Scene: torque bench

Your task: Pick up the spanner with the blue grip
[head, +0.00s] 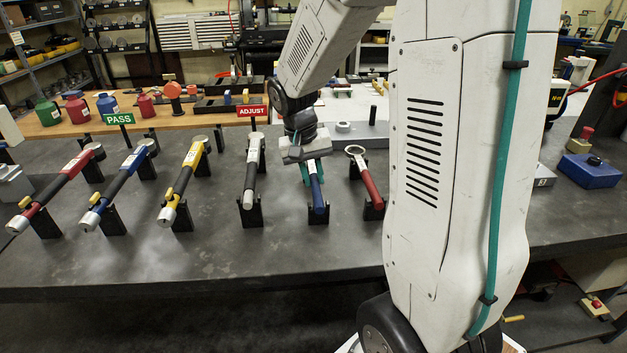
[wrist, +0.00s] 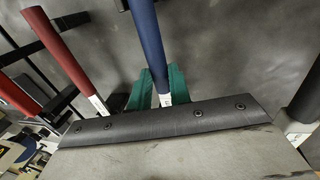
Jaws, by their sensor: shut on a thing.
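The spanner with the blue grip (head: 318,196) rests in a black stand on the grey bench, between a black-gripped spanner and a red-gripped one. My gripper (head: 310,172) is above its shaft, with teal fingers on either side of it. In the wrist view the blue grip (wrist: 149,42) runs up and away from between the teal fingers (wrist: 158,92), which are shut on the spanner just below the grip. The spanner's head is hidden by my gripper. Whether it has lifted off its stand I cannot tell.
A black-gripped spanner (head: 252,180) stands close on the left and a red-gripped spanner (head: 369,182) close on the right. Several torque wrenches sit in stands further left, by the green PASS sign (head: 118,118). A blue box (head: 590,170) lies at the right. The bench front is clear.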

